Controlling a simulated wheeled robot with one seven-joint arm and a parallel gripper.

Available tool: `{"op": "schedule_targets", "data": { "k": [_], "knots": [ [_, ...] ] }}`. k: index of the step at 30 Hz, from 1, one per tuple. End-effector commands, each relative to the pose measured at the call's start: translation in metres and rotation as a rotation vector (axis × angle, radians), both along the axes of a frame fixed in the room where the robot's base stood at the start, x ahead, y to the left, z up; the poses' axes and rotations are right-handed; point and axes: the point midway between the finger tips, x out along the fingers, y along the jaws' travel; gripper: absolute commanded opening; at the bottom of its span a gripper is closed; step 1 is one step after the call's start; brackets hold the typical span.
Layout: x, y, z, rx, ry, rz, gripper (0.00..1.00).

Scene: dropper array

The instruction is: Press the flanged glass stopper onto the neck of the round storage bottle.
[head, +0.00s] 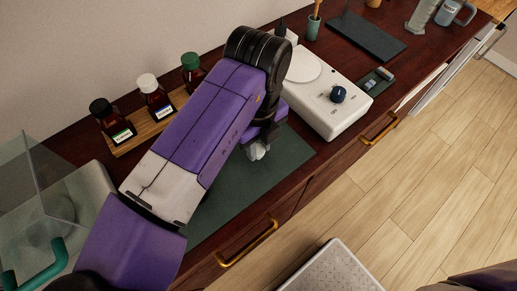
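My arm reaches across the bench, and its purple and black wrist hides most of my gripper (259,142). The gripper points down over the dark green mat (288,152). A small pale, glassy shape shows just below it, but I cannot tell whether it is the stopper, part of the bottle or a fingertip. The round storage bottle and the flanged glass stopper cannot be clearly made out; my arm covers much of the mat. I cannot tell whether the gripper is open or shut.
Brown bottles with black (112,121), white (155,97) and green (192,73) caps stand on a wooden rack behind my arm. A white stirrer device (328,108) is right of the mat. A clear box (72,174) stands at left. The mat's right part is clear.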

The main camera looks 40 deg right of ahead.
Motion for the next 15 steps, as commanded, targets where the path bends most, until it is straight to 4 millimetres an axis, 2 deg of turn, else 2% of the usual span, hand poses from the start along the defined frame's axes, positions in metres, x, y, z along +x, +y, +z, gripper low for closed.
{"op": "schedule_targets", "data": {
  "k": [5,15],
  "knots": [
    [0.0,0.0,0.003,0.0,0.0,0.0,0.0],
    [0.0,0.0,0.026,0.0,0.0,0.0,0.0]
  ]
}}
